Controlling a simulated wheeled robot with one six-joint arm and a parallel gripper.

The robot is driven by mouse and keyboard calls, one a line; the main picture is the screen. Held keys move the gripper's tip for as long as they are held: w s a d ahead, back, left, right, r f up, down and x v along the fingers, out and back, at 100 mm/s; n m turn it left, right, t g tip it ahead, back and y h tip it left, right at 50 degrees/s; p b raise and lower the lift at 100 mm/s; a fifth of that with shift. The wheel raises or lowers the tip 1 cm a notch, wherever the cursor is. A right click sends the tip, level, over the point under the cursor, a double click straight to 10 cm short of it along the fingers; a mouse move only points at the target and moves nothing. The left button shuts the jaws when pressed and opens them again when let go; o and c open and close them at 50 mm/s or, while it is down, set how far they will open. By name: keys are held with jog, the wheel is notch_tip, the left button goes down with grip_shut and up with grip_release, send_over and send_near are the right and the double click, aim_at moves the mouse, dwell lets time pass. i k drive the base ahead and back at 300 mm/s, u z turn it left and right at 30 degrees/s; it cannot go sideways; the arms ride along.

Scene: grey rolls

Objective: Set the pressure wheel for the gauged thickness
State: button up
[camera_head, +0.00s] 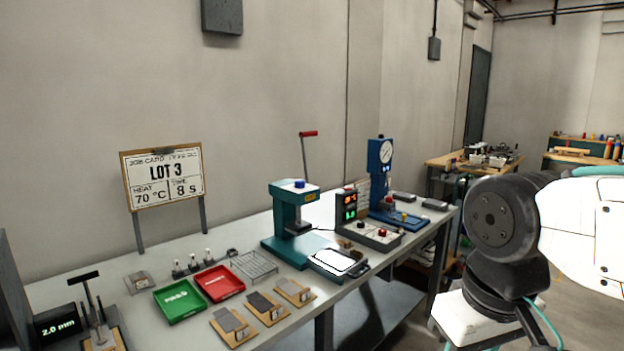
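A dark display (57,327) at the lower left reads 2.0 mm, beside a gauge stand (96,318) with a black T-handle. A teal press (288,222) stands mid-bench with a small blue knob (299,184) on top; I cannot tell whether this is the pressure wheel, and no setting is readable. My arm shows at the right; my gripper is out of view.
A job card (163,176) reads LOT 3, heat 70 °C, time 8 s. Green (180,299) and red (219,283) trays, a wire rack (254,265) and several small boards with grey pieces (232,325) occupy the bench. A white-topped plate (338,262) lies before the teal press.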

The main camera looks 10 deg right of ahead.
aim_at(298, 183)
jog(key=i, duration=0.9)
